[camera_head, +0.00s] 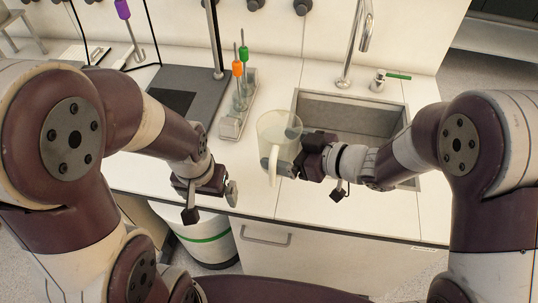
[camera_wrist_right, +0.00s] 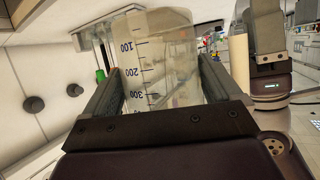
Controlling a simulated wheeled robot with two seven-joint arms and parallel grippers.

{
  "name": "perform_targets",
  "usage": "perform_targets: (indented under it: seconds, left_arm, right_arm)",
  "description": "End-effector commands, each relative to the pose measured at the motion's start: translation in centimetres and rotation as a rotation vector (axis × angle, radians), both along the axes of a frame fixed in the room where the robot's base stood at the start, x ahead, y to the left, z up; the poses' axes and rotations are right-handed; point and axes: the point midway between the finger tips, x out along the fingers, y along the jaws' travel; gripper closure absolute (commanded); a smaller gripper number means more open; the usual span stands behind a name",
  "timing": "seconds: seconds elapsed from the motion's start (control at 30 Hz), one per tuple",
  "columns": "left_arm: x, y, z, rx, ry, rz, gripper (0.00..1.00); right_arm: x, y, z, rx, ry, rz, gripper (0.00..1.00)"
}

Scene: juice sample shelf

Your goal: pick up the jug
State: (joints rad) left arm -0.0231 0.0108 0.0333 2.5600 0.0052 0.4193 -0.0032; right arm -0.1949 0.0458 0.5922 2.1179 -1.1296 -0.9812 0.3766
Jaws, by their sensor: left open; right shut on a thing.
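The jug (camera_head: 279,128) is a clear, pale measuring jug with a handle, beside the left edge of the sink in the head view. My right gripper (camera_head: 283,167) is shut on it from the right and front. In the right wrist view the jug (camera_wrist_right: 155,55) fills the space between the two fingers, and its dark graduation marks read upside down. Its base is hidden, so I cannot tell whether it touches the counter. My left gripper (camera_head: 211,203) is open and empty at the counter's front edge, to the left of the jug.
The sink (camera_head: 350,121) with a tall tap (camera_head: 359,42) lies right of the jug. A rack (camera_head: 232,125) with orange and green-topped tools stands close on its left. A dark stand base (camera_head: 188,92) is farther left. A white bin (camera_head: 208,243) stands below the counter.

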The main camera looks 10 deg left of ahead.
Motion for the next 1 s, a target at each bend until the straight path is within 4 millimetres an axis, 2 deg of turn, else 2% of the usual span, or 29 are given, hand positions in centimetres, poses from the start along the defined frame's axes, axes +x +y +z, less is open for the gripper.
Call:
perform_targets:
  seconds: [0.2, 0.5, 1.0]
  left_arm:
    - [0.0, 0.0, 0.6, 0.000, 0.000, 0.000, 0.00]
    - [0.0, 0.0, 0.9, 0.000, 0.000, 0.000, 0.00]
    - [0.0, 0.0, 1.0, 0.000, 0.000, 0.000, 0.00]
  right_arm:
    - [1.1, -2.5, 1.8, 0.001, -0.003, -0.002, 0.69]
    - [2.0, -4.7, 3.2, 0.001, -0.002, -0.001, 0.69]
    - [2.4, -5.7, 3.7, 0.001, -0.001, 0.000, 0.69]
